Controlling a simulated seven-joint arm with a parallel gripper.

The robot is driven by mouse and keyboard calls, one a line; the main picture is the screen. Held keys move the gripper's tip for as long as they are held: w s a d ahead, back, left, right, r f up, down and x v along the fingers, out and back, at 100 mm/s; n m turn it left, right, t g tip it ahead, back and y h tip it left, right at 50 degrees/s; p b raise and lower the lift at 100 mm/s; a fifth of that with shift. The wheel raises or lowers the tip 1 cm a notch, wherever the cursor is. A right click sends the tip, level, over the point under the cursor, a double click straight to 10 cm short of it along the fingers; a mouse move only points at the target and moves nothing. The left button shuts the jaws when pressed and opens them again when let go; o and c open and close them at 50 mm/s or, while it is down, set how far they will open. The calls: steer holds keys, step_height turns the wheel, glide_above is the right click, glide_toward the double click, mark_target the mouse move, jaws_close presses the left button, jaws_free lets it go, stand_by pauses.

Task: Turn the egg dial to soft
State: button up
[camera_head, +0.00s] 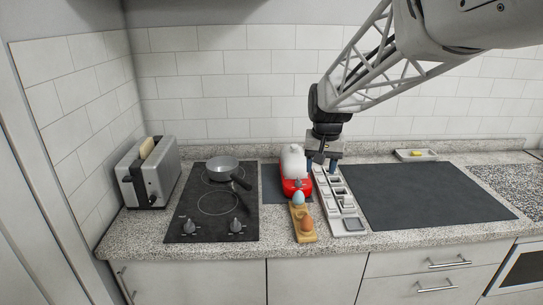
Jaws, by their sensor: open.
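A red egg cooker (295,187) with a whitish domed lid (292,160) stands on a dark mat near the middle of the counter. A small dial-like spot (297,186) is on its front; its setting and markings are too small to read. A wooden holder (305,237) in front of the cooker carries a pale blue egg (298,198) and a brown egg (306,223). My gripper (322,164) points down, open, just right of the cooker's lid and over the back of a pale compartment tray. I see nothing between the fingers.
The compartment tray (332,219) lies right of the cooker. A black hob (193,214) with a grey pan (222,167) and a toaster (148,176) stand left. A large dark mat (427,196) at right is bare. A small dish (415,156) lies behind it.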

steer(key=w+f, duration=0.5)
steer(key=w, duration=0.7)
steer(key=m+g, duration=0.1)
glide_above(299, 179)
steer(key=f, duration=0.5)
steer(key=shift+w+d+f, duration=0.15)
steer(key=shift+d+f, duration=0.1)
steer(key=shift+f, duration=0.05)
steer(key=shift+f, duration=0.15)
steer(key=shift+a+f, duration=0.2)
steer(key=shift+f, duration=3.55)
steer(key=shift+c, duration=0.2)
steer(key=c, duration=0.9)
